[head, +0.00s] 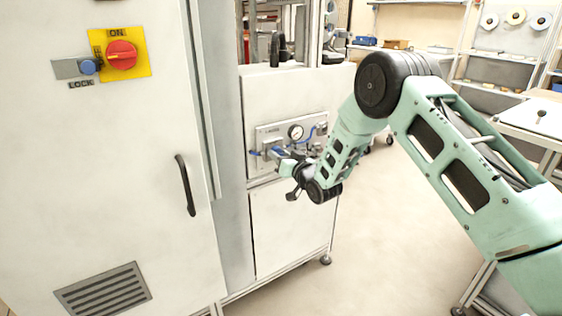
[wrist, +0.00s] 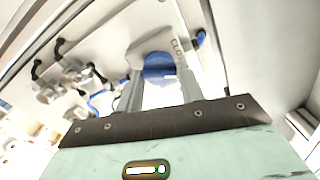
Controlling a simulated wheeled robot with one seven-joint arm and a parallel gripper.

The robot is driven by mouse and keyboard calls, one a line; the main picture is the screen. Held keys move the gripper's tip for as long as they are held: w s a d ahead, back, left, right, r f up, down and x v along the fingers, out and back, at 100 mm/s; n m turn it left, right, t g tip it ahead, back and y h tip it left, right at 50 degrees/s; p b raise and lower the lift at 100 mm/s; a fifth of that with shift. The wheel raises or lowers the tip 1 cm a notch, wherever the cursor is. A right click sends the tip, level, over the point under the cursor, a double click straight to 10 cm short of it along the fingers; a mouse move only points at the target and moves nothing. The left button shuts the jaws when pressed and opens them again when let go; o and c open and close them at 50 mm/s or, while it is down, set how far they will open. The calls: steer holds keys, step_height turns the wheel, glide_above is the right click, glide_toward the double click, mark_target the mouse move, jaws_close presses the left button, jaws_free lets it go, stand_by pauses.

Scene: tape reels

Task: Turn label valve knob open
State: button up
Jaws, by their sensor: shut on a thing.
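The blue label valve knob (wrist: 158,67) sits between the two grey fingers of my gripper (wrist: 160,84) in the wrist view. The fingers are shut on it from both sides. A grey plate around the knob carries lettering that starts with "CLO"; the rest is partly hidden. In the head view, my gripper (head: 284,156) reaches the left part of the valve panel (head: 268,134), which is marked "LABEL". There the knob is mostly hidden by the gripper, so its angle is hard to tell.
A round gauge (head: 295,132) and blue tubing sit on the panel close to my gripper. A large white cabinet with a black handle (head: 185,185) and a red switch (head: 121,55) stands on the left. The floor right of the machine (head: 370,230) is clear.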

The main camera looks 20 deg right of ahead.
steer(key=m+b, duration=0.5)
steer(key=m, duration=0.7)
steer(key=shift+f+m, duration=0.15)
steer(key=shift+m, duration=0.15)
stand_by(0.4)
steer(key=o, duration=1)
steer(key=v, duration=1.7)
steer(key=shift+s+d, duration=0.1)
steer(key=shift+s, duration=0.1)
